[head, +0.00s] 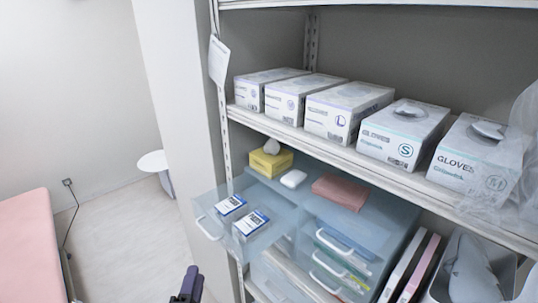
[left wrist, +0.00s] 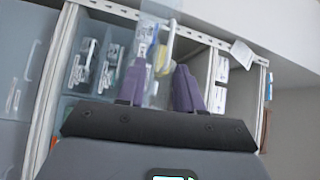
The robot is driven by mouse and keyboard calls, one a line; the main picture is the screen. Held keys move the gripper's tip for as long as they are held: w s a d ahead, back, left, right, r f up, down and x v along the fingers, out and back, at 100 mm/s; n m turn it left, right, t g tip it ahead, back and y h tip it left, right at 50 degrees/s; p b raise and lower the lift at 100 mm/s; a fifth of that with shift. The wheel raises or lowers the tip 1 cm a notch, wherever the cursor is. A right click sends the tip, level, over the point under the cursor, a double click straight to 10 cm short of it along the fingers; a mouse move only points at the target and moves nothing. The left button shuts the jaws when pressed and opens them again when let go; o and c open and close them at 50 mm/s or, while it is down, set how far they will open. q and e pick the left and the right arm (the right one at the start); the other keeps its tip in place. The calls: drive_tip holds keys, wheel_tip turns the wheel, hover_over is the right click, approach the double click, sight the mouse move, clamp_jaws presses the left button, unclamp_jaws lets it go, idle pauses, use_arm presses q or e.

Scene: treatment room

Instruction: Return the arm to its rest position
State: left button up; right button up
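My left gripper (head: 188,284) shows at the bottom edge of the head view, in front of the shelf and below the open drawer, touching nothing that I can see. In the left wrist view its two purple fingers (left wrist: 160,82) stand apart with nothing held between them. Most of the left arm is out of the picture. A pulled-out translucent blue drawer (head: 213,205) holds two blue-and-white packets (head: 230,205). My right gripper is in neither view.
A shelf (head: 300,137) carries several glove boxes (head: 336,108). Below stand a drawer unit (head: 340,235), a yellow tissue box (head: 270,162) and a pink pack (head: 340,192). A pink bed (head: 30,245) is at left; the floor (head: 125,235) between is clear.

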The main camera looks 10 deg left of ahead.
use_arm(q)
drive_tip(key=s+f+n+g+h+p, duration=0.1)
drive_tip(key=s+f+n+g+p, duration=0.1)
drive_tip(key=s, duration=0.6)
drive_tip(key=s+d+f+n+g+p, duration=0.1)
drive_tip(key=s+f+n+g+p, duration=0.1)
drive_tip(key=s+n+g+p, duration=0.2)
drive_tip(key=s+d+f+n+g+h+p, duration=0.1)
drive_tip(key=s+n+g, duration=0.5)
drive_tip(key=s, duration=0.8)
drive_tip(key=g+p, duration=0.1)
drive_tip(key=g, duration=0.2)
drive_tip(key=shift+s+d+f+n+h+p, duration=0.2)
drive_tip(key=shift+s+f+n+h+p, duration=0.1)
drive_tip(key=shift+f+n+p, duration=0.1)
idle(0.4)
